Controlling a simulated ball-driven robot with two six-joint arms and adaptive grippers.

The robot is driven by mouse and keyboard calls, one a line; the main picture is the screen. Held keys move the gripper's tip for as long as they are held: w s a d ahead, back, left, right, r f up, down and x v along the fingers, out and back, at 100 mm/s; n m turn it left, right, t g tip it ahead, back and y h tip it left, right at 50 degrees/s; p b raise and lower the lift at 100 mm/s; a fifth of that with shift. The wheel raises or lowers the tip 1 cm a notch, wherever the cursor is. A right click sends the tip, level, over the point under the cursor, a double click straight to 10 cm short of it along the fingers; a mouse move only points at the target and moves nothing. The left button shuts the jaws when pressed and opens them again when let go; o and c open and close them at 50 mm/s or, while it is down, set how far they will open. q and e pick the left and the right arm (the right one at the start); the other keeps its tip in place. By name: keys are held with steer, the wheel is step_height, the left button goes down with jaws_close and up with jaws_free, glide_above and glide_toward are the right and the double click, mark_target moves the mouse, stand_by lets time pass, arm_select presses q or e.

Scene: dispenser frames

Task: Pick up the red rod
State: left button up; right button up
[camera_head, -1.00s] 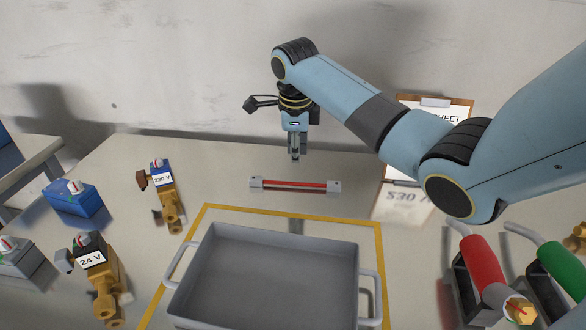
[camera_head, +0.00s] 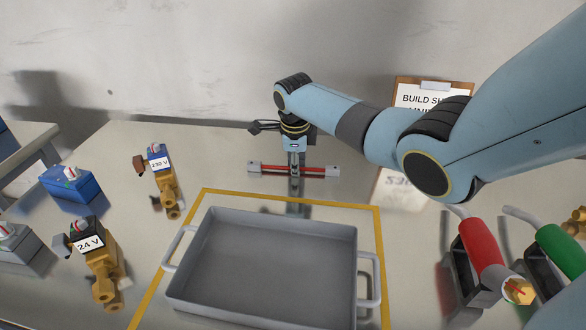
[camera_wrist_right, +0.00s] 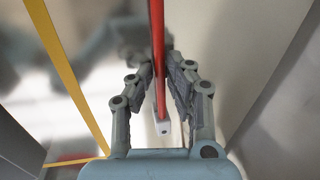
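The red rod (camera_head: 318,171) lies level between two small grey end blocks, behind the tray on the table. My right gripper (camera_head: 296,168) points down over the rod's middle. In the right wrist view the rod (camera_wrist_right: 158,45) runs between the two fingers (camera_wrist_right: 160,78), with a pad on each side. The fingers look open, with a narrow gap visible beside the rod. One pale end block (camera_wrist_right: 163,128) shows near the gripper's base in that view. My left gripper is not in view.
A grey tray (camera_head: 270,222) with side handles sits inside a yellow outline (camera_head: 375,230) in front of the rod. Brass valves (camera_head: 168,190) stand at the left. A clipboard (camera_head: 408,92) leans behind.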

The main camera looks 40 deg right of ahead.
jaws_close()
